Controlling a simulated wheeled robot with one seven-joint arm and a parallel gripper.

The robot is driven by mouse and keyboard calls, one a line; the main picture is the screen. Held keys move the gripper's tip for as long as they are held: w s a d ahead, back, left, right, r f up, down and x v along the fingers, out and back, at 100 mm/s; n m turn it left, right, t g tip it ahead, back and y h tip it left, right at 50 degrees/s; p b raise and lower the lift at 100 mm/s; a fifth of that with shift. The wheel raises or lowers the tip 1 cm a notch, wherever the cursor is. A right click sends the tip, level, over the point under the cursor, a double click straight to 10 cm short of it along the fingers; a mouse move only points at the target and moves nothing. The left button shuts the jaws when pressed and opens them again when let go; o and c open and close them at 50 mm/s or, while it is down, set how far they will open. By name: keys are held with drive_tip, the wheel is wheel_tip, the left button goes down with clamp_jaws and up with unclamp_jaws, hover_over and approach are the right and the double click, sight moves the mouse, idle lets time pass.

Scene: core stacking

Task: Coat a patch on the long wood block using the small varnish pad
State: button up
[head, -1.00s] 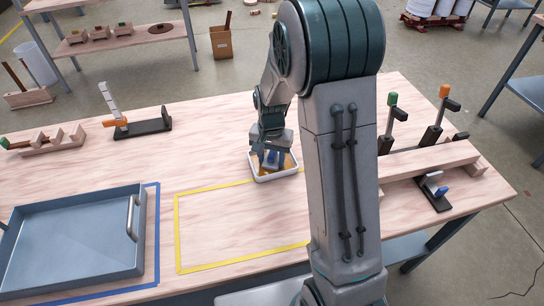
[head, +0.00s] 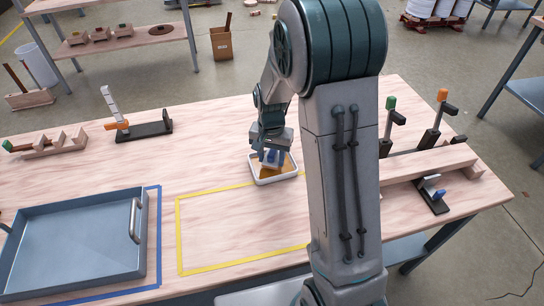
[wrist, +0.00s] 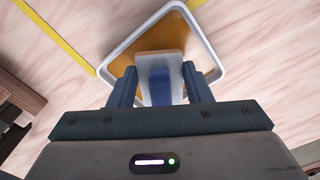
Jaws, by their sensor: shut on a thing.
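My gripper (head: 271,153) is shut on the small varnish pad (wrist: 160,62), gripping its blue handle between the two fingers. The pad has a pale base below the handle. It is over the white-rimmed varnish tray (head: 274,181), which holds amber varnish. The tray also shows in the wrist view (wrist: 213,52) around the pad. The pad appears just above the varnish, though the exact gap is hard to tell. The long wood block (head: 425,164) lies at the right of the bench, its left end hidden behind my arm.
Clamps with green (head: 390,103) and orange (head: 442,95) handles stand behind the block; a blue-handled clamp (head: 435,194) is in front. A yellow-taped area (head: 180,235) lies clear left of my arm. A blue-grey tray (head: 75,240) sits at the left.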

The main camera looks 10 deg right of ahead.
sight(271, 154)
drive_tip(key=shift+r+p, duration=1.55)
drive_tip(key=shift+r, duration=0.95)
